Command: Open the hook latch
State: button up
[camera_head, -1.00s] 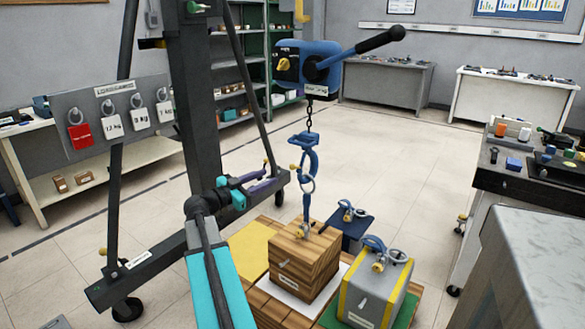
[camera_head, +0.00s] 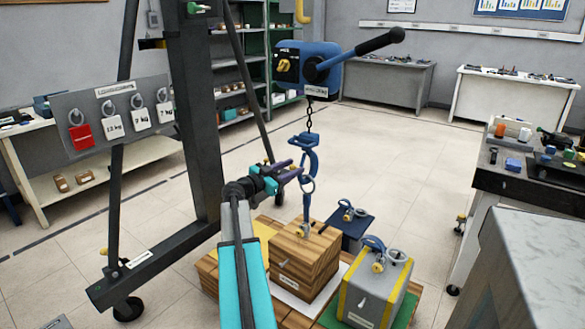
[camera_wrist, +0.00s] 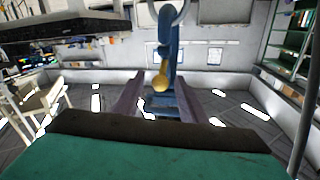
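A blue hook (camera_head: 313,160) hangs on a short chain below the blue hoist (camera_head: 322,68). A metal ring (camera_head: 308,185) hangs at the hook's lower end, joined to a blue strap (camera_head: 306,207) above the wooden crate (camera_head: 302,262). My gripper (camera_head: 292,172) is beside the hook's left side, its purple fingers pointing at it. The wrist view shows both fingers apart (camera_wrist: 160,100), with the hook (camera_wrist: 168,50) and a round brass knob (camera_wrist: 160,80) lined up between and ahead of them. Finger contact with the knob cannot be told. In the head view my gripper hides the knob.
A grey block with yellow edges (camera_head: 375,288) and a dark blue weight (camera_head: 350,228) stand near the crate. The dark hoist frame (camera_head: 190,110) rises at left, with a board of weight tags (camera_head: 108,118). A grey cabinet (camera_head: 535,260) is at front right.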

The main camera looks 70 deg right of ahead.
jog(key=shift+s+d, duration=0.2)
jog(key=shift+d, duration=0.2)
grip_shut()
